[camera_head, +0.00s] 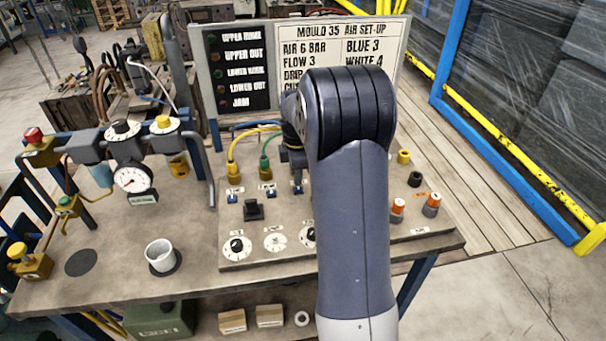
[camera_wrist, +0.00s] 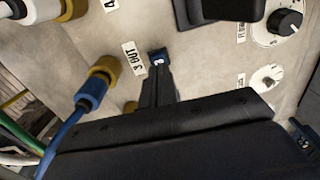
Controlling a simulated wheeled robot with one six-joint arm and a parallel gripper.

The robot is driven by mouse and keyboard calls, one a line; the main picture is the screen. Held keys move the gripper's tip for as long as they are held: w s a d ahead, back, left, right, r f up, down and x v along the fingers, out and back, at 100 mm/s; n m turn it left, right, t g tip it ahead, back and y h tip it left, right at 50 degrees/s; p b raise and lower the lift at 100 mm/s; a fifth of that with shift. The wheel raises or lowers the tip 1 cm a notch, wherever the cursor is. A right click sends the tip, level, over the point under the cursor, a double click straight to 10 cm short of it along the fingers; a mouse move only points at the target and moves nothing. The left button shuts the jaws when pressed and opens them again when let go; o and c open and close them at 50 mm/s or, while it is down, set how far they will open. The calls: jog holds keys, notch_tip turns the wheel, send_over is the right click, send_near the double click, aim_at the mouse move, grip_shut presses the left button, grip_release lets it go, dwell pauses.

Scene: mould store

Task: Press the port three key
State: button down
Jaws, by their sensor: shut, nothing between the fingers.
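The port three key is a small blue key marked 3 (camera_wrist: 158,57), beside a white "3 OUT" label (camera_wrist: 135,58) in the wrist view. In the head view a blue key (camera_head: 298,189) shows low beside my arm. My gripper (camera_wrist: 157,72) is shut and empty, its narrow fingertips right at the edge of the blue key. I cannot tell whether they touch it or whether it is pressed down. In the head view my gripper (camera_head: 293,163) is mostly hidden behind my arm.
A brass port with a blue plug and hose (camera_wrist: 92,92) stands close beside my fingers. Yellow (camera_head: 236,168) and green (camera_head: 265,165) hoses plug in further left. A black lever switch (camera_head: 253,209), dials (camera_head: 236,248) and a white cup (camera_head: 160,255) stand nearer the front.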

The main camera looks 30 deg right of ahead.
aim_at(298, 188)
notch_tip(298, 188, up, 11)
jog(key=shift+r, duration=0.15)
jog(key=shift+b, duration=0.4)
dwell(0.5)
